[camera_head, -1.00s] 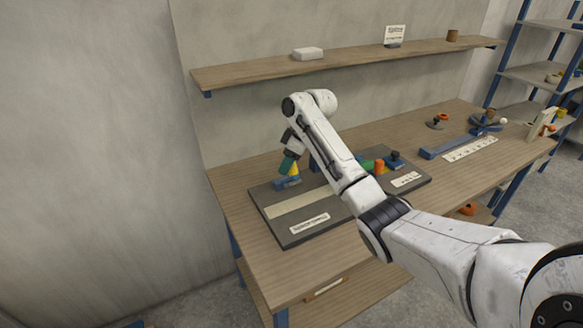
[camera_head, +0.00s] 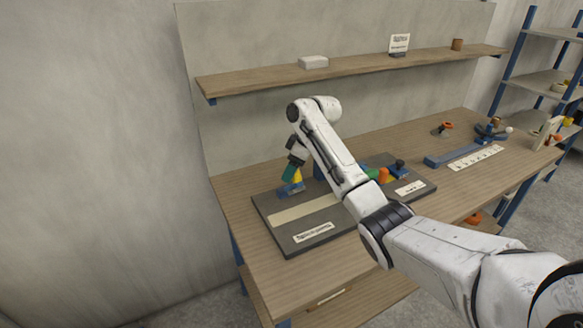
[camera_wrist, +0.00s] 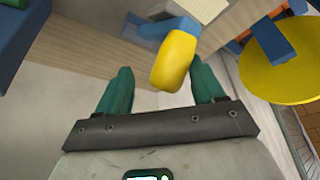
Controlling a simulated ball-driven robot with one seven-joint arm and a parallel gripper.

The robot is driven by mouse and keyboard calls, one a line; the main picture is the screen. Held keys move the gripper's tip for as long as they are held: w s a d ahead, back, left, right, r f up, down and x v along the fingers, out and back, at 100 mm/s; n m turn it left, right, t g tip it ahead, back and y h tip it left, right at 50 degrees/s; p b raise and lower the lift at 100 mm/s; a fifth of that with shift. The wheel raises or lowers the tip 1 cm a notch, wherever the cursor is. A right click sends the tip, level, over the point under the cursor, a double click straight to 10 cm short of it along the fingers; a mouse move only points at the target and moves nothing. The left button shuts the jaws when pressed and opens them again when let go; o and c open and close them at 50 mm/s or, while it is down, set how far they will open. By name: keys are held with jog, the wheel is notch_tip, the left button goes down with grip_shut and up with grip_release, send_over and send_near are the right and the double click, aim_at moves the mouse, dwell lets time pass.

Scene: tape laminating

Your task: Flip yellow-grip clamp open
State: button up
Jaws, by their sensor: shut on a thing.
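The yellow-grip clamp has a blue base (camera_head: 291,189) at the left back of the dark board (camera_head: 330,232). Its yellow grip (camera_head: 298,177) stands up beside my gripper's green fingers (camera_head: 290,171). In the wrist view the rounded yellow grip (camera_wrist: 174,60) on its blue lever (camera_wrist: 167,27) lies between the two fingers of my gripper (camera_wrist: 163,82). My gripper is shut on it. The far end of the lever is partly out of view. A pale strip (camera_head: 303,210) lies across the board in front of the clamp.
A blue bar (camera_head: 446,159) lies further right. A shelf (camera_head: 360,67) runs behind. A yellow disc (camera_wrist: 283,66) shows at right in the wrist view.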

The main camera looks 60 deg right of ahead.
jog(key=shift+s+d, duration=0.15)
jog(key=shift+s, duration=0.1)
jog(key=a+b+v, duration=0.1)
jog(key=v, duration=0.9)
jog(key=shift+d+r+b, duration=0.3)
jog(key=shift+d+r, duration=0.05)
jog(key=shift+r, duration=0.05)
jog(key=shift+w+f, duration=0.1)
